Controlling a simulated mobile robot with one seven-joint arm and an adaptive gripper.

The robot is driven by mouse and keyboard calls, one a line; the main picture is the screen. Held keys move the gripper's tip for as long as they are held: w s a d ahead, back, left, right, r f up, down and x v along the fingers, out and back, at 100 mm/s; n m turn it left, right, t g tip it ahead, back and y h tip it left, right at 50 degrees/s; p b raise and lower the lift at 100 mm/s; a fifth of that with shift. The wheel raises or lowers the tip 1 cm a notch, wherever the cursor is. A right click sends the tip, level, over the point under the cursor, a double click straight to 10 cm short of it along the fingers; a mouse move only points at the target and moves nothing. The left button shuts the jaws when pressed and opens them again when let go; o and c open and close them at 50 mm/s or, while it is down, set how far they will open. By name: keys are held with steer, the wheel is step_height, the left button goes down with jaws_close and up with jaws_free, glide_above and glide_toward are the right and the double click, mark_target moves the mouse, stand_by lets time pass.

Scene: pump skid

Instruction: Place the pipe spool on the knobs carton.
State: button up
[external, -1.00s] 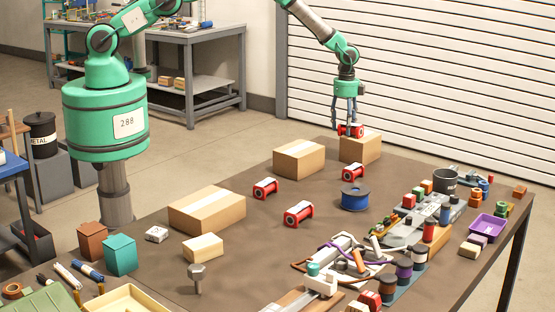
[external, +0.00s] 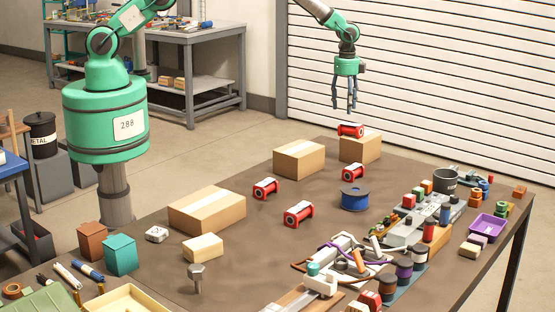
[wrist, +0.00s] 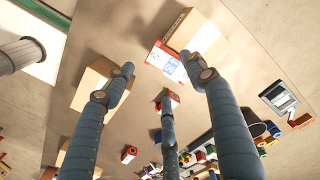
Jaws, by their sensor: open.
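A red pipe spool (external: 351,131) with pale middle rests on top of a cardboard carton (external: 360,150) at the table's far edge. In the wrist view, the spool (wrist: 163,62) appears by the edge of that carton (wrist: 200,38). My gripper (external: 345,104) hangs above the spool, fingers spread, empty and clear of it. Its fingers frame the wrist view (wrist: 165,80). Three similar red spools lie on the table: one near the carton (external: 353,172), one left of it (external: 266,188), one nearer (external: 298,213). I cannot read which carton is for knobs.
Another carton (external: 299,160) stands just left of the far one, and a larger carton (external: 207,210) stands further left. Fixtures and small parts crowd the right side. Bare table lies between the spools and cartons.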

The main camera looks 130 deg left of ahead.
steer(key=shift+r, duration=1.9)
